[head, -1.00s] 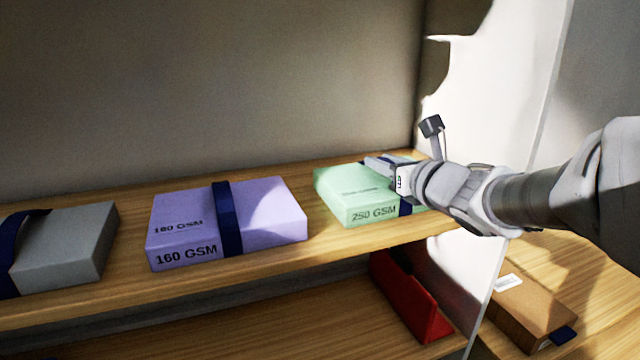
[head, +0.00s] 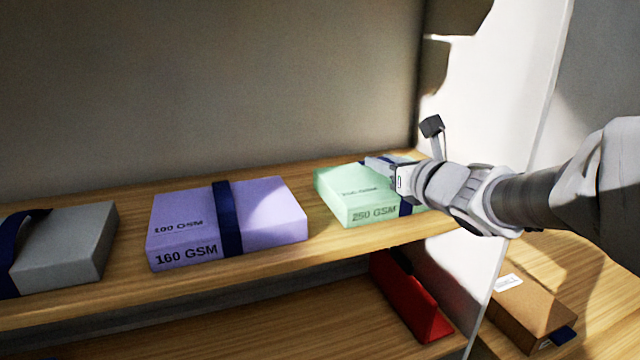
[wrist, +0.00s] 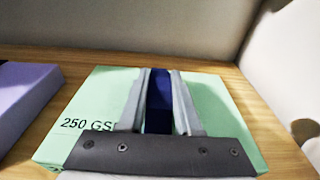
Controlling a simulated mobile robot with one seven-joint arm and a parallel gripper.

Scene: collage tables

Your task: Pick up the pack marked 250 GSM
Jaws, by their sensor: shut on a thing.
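The pale green pack marked 250 GSM (head: 345,197) lies flat at the right end of the upper shelf, with a dark blue band around it. It also fills the middle of the wrist view (wrist: 97,100). My gripper (head: 378,163) is over the pack's top. In the wrist view its two fingers (wrist: 157,75) lie on either side of the blue band (wrist: 158,105) and are shut on it. The right part of the pack is hidden behind my gripper in the head view. The pack appears to rest on the shelf.
A purple pack marked 160 GSM (head: 268,205) lies to the left, and a grey pack (head: 75,240) farther left. A white side panel (head: 510,120) stands close on the right. A red item (head: 410,300) is on the lower shelf. A brown box (head: 530,310) lies at lower right.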

